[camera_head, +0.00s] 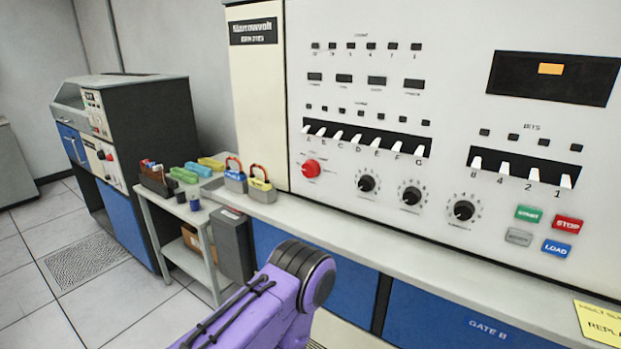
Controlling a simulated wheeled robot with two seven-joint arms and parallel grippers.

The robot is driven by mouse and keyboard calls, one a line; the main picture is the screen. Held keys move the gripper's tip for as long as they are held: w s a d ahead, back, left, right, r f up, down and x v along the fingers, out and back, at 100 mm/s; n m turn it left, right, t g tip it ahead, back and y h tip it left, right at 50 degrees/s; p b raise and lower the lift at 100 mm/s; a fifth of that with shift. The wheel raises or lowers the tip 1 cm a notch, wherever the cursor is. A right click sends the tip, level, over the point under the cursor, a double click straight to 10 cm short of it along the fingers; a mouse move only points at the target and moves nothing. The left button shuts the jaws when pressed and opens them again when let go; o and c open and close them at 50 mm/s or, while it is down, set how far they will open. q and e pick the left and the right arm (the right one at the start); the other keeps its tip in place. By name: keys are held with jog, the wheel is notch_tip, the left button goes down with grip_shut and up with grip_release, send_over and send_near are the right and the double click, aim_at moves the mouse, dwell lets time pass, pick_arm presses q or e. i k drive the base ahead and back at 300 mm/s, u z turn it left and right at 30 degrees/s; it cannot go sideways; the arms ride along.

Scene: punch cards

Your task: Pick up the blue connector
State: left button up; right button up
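A blue block with a red looped handle (235,182) stands at the left end of the console ledge. It looks like the blue connector, but it is small and I cannot be sure. Neither of my grippers is in view.
A small grey cart (150,195) holds a dark box (157,182), green blocks (184,175), a yellow block (211,163) and dark blue cylinders (195,203). The console panel (340,215) with switches and knobs rises behind the ledge (420,250). The ledge's middle is clear.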

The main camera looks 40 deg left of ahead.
aim_at(235, 180)
jog(key=z, duration=1.3)
jog(key=k, duration=1.25)
jog(key=u, duration=1.2)
jog(key=i, duration=0.15)
jog(key=u, duration=0.4)
